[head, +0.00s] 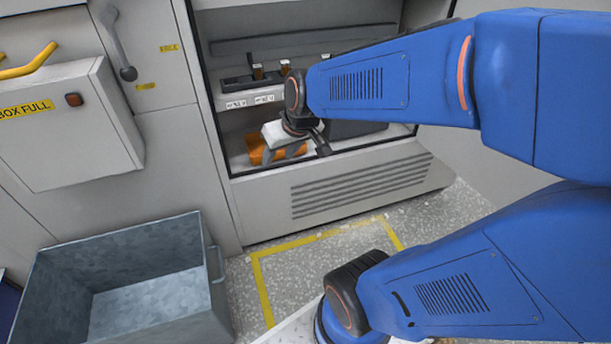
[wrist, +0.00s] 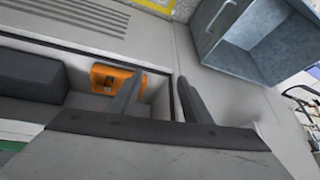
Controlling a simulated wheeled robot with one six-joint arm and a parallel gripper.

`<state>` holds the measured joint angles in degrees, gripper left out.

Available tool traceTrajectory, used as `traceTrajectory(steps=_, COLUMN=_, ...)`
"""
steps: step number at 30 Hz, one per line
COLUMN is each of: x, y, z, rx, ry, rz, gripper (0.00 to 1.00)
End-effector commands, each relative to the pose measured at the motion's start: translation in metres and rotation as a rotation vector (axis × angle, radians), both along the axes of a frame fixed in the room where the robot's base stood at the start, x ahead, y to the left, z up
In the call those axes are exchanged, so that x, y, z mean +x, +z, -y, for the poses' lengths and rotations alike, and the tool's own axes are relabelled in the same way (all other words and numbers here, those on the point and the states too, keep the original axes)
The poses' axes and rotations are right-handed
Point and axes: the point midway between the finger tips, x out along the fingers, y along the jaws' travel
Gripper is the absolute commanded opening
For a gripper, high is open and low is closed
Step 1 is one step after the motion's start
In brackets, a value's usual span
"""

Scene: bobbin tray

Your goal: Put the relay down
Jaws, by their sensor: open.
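An orange block, seemingly the relay (head: 256,147), sits on the floor of the lower recess of the grey cabinet, at its left end. My gripper (head: 284,157) is in front of it and hides part of it. In the wrist view the orange block (wrist: 108,77) shows beyond the left finger, not between the fingers. My gripper (wrist: 160,92) is open there, with nothing visible between its fingers. Whether a finger touches the block I cannot tell.
A dark box (wrist: 30,75) lies in the recess (head: 240,168) beside the orange block. Switches (head: 257,72) with labels are on the shelf above. A grey metal bin (head: 165,228) stands on the floor at left. A yellow-outlined floor patch (head: 320,255) is clear.

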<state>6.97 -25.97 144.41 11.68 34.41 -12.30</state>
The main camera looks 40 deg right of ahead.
Motion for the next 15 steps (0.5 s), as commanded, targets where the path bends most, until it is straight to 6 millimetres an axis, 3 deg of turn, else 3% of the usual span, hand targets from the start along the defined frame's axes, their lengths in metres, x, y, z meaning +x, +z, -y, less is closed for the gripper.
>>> traceTrajectory(steps=9, x=-0.092, y=0.033, z=-0.018, rx=-0.047, ry=0.041, rz=-0.048, gripper=0.45)
traceTrajectory(steps=15, x=-0.128, y=0.04, z=-0.016, rx=-0.073, ry=0.037, rz=-0.07, gripper=0.45)
